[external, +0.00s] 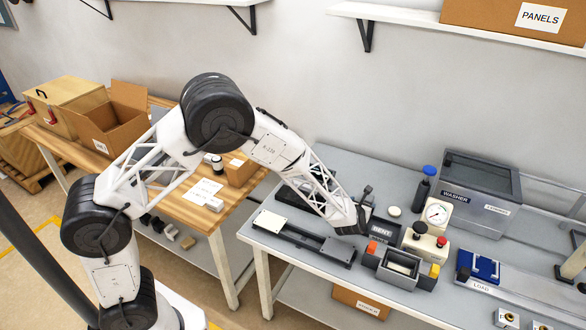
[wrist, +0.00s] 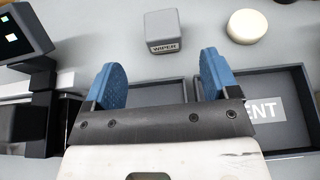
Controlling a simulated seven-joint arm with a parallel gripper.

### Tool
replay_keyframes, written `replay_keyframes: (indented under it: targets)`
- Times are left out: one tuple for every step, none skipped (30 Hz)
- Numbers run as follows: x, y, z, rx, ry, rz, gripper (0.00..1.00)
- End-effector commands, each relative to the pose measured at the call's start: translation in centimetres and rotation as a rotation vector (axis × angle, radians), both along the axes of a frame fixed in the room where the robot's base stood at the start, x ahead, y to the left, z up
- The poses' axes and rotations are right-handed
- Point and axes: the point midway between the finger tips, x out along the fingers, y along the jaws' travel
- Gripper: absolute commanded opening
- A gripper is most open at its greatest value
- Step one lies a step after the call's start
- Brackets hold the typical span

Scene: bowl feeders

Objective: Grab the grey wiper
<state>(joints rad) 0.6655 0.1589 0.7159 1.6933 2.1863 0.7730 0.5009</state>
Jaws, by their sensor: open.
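The grey wiper (wrist: 162,27) is a small block with a "WIPER" label on its near face. It sits on the grey bench top at the top middle of the wrist view. My gripper (wrist: 162,78) has two blue-padded fingers spread apart with nothing between them. The wiper lies ahead of the fingertips, roughly in line with the gap and apart from both. In the external view my gripper (external: 352,226) is low over the bench beside the BENT tray. I cannot make out the wiper there; my arm may hide it.
A cream disc (wrist: 255,26) lies right of the wiper. The BENT tray (wrist: 304,82) is at the right, and another dark tray (wrist: 160,94) lies under the fingers. A dark device with a lit screen (wrist: 22,35) stands left. A gauge box (external: 437,214) stands near the BENT tray.

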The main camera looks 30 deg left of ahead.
Motion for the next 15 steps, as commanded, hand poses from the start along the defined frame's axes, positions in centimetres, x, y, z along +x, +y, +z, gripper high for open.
replay_keyframes:
  targets:
    - [0.2, 0.0, -0.1, 0.000, 0.000, 0.001, 0.81]
    - [0.4, 0.0, -0.2, 0.000, 0.000, 0.001, 0.81]
    - [0.6, 0.0, -0.2, -0.001, 0.000, 0.001, 0.81]
    - [0.8, 0.0, -0.3, -0.001, 0.000, 0.001, 0.81]
    - [1.0, 0.0, -0.4, 0.000, 0.000, 0.002, 0.81]
    - [1.3, 0.0, -0.5, -0.001, 0.000, 0.003, 0.81]
    - [1.5, 0.0, -0.6, -0.001, 0.000, 0.003, 0.81]
    - [1.7, 0.0, -0.7, -0.001, 0.000, 0.003, 0.81]
    - [1.9, 0.0, -0.8, -0.001, 0.000, 0.003, 0.81]
    - [2.1, 0.0, -0.8, -0.001, 0.000, 0.003, 0.81]
    - [2.2, 0.0, -0.9, -0.001, 0.000, 0.003, 0.81]
    - [2.2, 0.0, -0.9, -0.001, 0.000, 0.002, 0.81]
    - [2.3, 0.0, -0.9, -0.001, 0.000, 0.001, 0.81]
    - [2.3, 0.0, -0.9, -0.001, 0.000, 0.001, 0.81]
    - [2.3, 0.0, -0.9, -0.001, 0.000, 0.001, 0.81]
